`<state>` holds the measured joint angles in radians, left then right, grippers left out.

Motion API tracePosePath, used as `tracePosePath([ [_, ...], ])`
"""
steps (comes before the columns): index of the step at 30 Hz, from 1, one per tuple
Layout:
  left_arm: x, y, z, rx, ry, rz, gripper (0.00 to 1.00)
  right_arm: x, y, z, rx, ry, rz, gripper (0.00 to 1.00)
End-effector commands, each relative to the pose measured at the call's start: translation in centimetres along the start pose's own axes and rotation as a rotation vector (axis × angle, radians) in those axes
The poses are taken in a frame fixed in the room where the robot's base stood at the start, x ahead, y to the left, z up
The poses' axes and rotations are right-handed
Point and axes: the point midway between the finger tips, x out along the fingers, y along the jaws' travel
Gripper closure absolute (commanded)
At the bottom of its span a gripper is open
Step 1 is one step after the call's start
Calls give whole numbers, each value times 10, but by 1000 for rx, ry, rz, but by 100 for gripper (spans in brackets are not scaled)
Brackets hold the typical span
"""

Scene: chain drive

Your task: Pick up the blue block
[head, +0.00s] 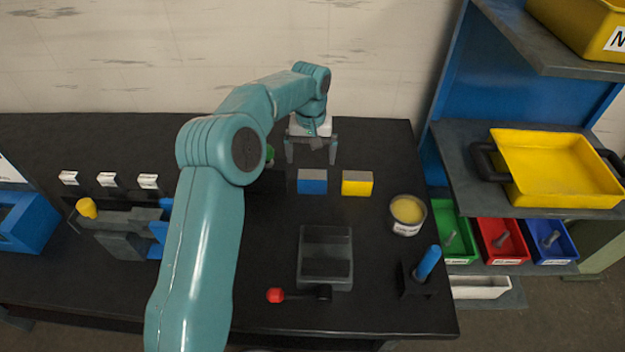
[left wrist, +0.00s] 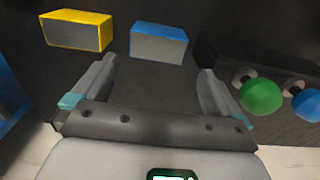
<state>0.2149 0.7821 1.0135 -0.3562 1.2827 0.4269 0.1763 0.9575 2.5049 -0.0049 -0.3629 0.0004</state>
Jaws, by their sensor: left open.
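The blue block (head: 312,186) has a grey top and stands on the black table, left of the yellow block (head: 357,188). My left gripper (head: 312,158) is open and empty, just behind the blue block in the head view. In the left wrist view the blue block (left wrist: 159,44) lies ahead of the open fingers (left wrist: 155,88), roughly between their lines and apart from them. The yellow block (left wrist: 77,31) is to its left there. My right gripper is in neither view.
Green (left wrist: 261,95) and blue (left wrist: 306,104) knobs sit on a dark box beside the right finger in the wrist view. In the head view, a yellow-filled can (head: 407,212), a grey tray (head: 325,281), a red-knobbed lever (head: 276,295) and a blue-handled stand (head: 428,262) occupy the table's right part.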

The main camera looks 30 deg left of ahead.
Motion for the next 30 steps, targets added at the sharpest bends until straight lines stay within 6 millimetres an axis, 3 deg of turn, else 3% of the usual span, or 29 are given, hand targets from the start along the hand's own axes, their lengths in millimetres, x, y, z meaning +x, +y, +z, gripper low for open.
tracePosePath([
  [3,25,-1,2,1,-5,-2,0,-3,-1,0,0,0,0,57],
  [11,48,0,1,1,-4,-2,0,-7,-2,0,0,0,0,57],
  [19,89,4,3,1,-6,-2,0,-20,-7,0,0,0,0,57],
  [28,97,4,2,1,-3,-2,0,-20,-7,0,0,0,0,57],
  [29,97,4,2,1,-3,-2,6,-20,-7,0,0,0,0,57],
  [30,97,4,2,1,-3,-2,20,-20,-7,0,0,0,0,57],
])
